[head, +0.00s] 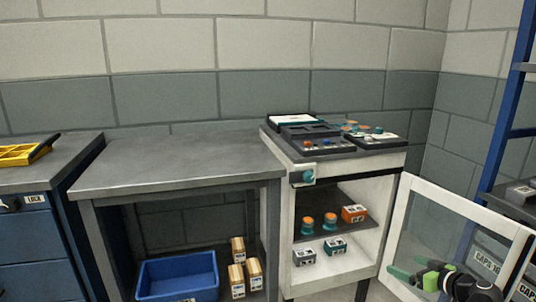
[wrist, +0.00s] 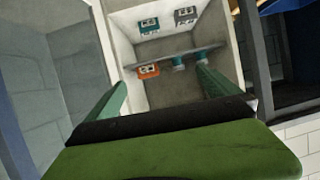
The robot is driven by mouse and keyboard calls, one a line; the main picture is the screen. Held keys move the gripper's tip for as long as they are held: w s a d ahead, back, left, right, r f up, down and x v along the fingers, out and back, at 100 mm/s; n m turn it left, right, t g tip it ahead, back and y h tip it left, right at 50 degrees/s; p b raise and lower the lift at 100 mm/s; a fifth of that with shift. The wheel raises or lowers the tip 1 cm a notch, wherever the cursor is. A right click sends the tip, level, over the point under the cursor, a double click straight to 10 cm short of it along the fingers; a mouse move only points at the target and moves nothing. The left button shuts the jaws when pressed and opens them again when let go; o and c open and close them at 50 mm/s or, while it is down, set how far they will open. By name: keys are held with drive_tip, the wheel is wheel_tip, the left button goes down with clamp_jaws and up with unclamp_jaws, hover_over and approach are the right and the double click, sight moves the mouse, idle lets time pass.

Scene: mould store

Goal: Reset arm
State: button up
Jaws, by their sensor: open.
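My gripper (head: 414,277) is at the lower right of the head view, in front of the open glass door of the white cabinet (head: 284,236). Its green fingers are spread and nothing shows between them. In the wrist view my gripper (wrist: 162,82) points toward the open cabinet, with the shelf beyond its fingers. My dark wrist and green housing cover the bottom of that view.
The cabinet's open door (head: 440,232) swings out to the right. Inside are an orange box (head: 354,213), two teal-and-orange bottles (head: 319,222) and two boxes below. A grey table (head: 180,165) stands left, with a blue bin (head: 178,276) beneath. A blue ladder-like frame (head: 508,110) stands right.

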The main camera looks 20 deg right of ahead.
drive_tip(key=w+a+f+g+y+p, duration=0.1)
drive_tip(key=w+a+f+g, duration=0.1)
drive_tip(key=w+a, duration=0.35)
drive_tip(key=w+a+f+g+y, duration=0.2)
drive_tip(key=a, duration=0.7)
drive_tip(key=w+a+f+g+y+p, duration=0.1)
drive_tip(key=w+a+f+g, duration=0.2)
drive_tip(key=a, duration=0.4)
drive_tip(key=w+a+f+g+h+p, duration=0.1)
drive_tip(key=a+g+h, duration=0.15)
drive_tip(key=a, duration=1.15)
drive_tip(key=a+f+g+h+p, duration=0.15)
drive_tip(key=a+g, duration=0.25)
drive_tip(key=a, duration=0.9)
wheel_tip(320, 180, up, 38)
drive_tip(key=p, duration=3.8)
drive_tip(key=shift+d+f, duration=0.15)
